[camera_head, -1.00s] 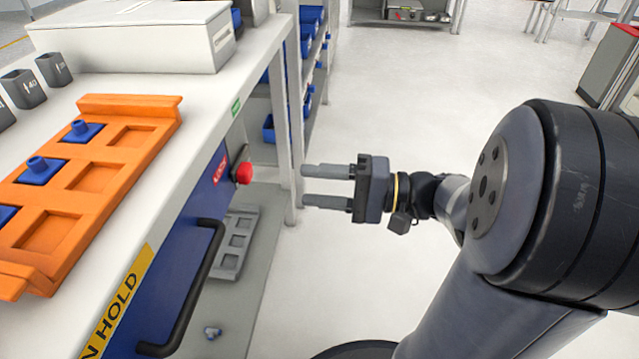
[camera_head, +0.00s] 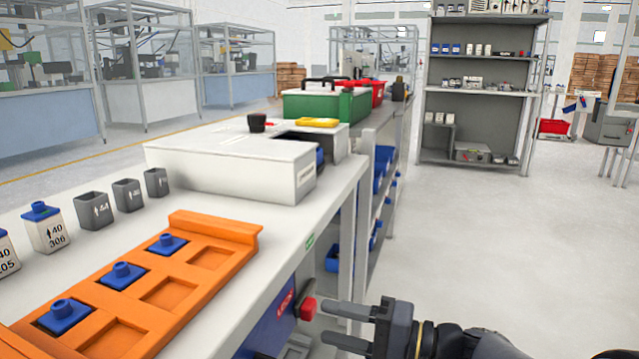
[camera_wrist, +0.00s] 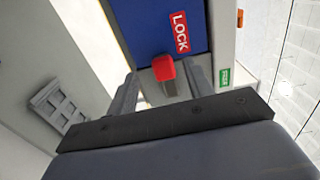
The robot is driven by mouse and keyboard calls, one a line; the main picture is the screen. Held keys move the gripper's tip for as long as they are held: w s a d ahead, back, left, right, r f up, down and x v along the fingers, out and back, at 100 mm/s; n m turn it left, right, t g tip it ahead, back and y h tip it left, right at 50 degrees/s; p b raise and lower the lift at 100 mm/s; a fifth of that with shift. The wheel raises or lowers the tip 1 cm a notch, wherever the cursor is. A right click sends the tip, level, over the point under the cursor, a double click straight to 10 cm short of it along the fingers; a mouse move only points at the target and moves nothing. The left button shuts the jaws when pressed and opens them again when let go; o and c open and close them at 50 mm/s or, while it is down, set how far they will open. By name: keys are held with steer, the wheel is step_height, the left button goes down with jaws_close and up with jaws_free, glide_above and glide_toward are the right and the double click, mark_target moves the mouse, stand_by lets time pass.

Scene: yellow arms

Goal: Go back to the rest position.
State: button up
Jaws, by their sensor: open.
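My gripper (camera_head: 345,327) is open and empty at the bottom of the head view, its two fingers pointing left towards the bench side. A red knob (camera_head: 307,309) on the blue front panel is just left of the fingertips in that view. In the wrist view my gripper (camera_wrist: 165,88) has its fingers apart, and the red knob (camera_wrist: 164,68) shows between them. I cannot tell how far the knob is from the fingers. The red LOCK label (camera_wrist: 180,32) is beside it on the blue panel. Most of my arm is out of the head view.
An orange tray (camera_head: 205,298) with blue-topped pieces lies on the white bench, with several grey cups (camera_head: 93,210) behind it. A white box (camera_head: 235,170) stands farther back. Grey shelves (camera_head: 480,100) stand at the back. The floor (camera_head: 500,235) to the right is clear.

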mark_target(311, 311)
steer(key=shift+b+x, duration=0.35)
steer(key=shift+x, duration=1.6)
steer(key=shift+d, duration=0.1)
steer(key=p+v, duration=0.3)
steer(key=v, duration=0.8)
steer(key=b+x, duration=0.1)
steer(key=x, duration=0.4)
steer(key=b+x, duration=0.1)
steer(key=x, duration=0.5)
steer(key=shift+a+r, duration=0.2)
steer(key=shift+r, duration=0.05)
steer(key=r+m+p, duration=0.1)
steer(key=p, duration=0.2)
steer(key=shift+d+m, duration=0.15)
steer(key=shift+m, duration=0.25)
steer(key=shift+r+m+p, duration=0.1)
steer(key=shift+m+p, duration=0.2)
steer(key=shift+p, duration=0.2)
